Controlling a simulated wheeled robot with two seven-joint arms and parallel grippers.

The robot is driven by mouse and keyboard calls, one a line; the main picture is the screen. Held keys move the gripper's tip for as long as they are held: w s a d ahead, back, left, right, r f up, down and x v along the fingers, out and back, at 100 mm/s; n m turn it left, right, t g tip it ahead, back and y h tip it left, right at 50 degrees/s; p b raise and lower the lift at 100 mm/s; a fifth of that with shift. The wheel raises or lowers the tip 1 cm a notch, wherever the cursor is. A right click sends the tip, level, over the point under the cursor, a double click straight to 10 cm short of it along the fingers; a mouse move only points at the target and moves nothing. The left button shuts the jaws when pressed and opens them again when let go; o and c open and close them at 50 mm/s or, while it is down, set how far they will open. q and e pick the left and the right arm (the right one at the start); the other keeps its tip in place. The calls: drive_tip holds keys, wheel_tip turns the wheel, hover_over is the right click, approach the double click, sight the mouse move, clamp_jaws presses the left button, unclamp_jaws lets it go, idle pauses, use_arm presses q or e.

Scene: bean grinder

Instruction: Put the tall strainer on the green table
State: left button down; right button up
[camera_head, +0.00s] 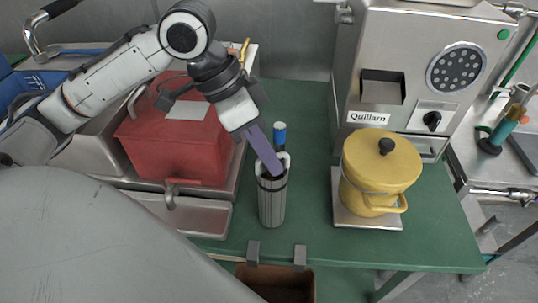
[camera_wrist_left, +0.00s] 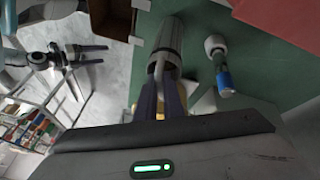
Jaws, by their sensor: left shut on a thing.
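The tall strainer (camera_head: 271,203) is a slim grey metal cylinder with dark bands, upright over the front part of the green table (camera_head: 310,240). My left gripper (camera_head: 271,167) reaches down from the upper left, its purple fingers shut on the strainer's top. The strainer also shows between the fingers in the left wrist view (camera_wrist_left: 167,42). I cannot tell whether its base touches the table. A dark gripper-like shape (camera_wrist_left: 65,58) at the left of the wrist view may be my right gripper; its jaws are unclear.
A blue-topped white tool (camera_head: 280,136) is just behind the strainer. A yellow lidded pot (camera_head: 381,175) stands on a metal plate to the right, before the grey machine (camera_head: 410,60). A red box (camera_head: 172,145) is at left. A brown bin (camera_head: 283,285) hangs at the front edge.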

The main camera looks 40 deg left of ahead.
use_arm(q)
drive_tip(key=shift+f, duration=0.1)
drive_tip(key=c, duration=1.9)
unclamp_jaws()
drive_tip(key=shift+a+r, duration=0.1)
drive_tip(key=shift+r, duration=0.25)
drive_tip(key=p+v, duration=0.1)
drive_tip(key=v, duration=1)
drive_tip(key=shift+r+p, duration=0.25)
drive_tip(key=shift+p, duration=0.1)
drive_tip(key=shift+s, duration=0.1)
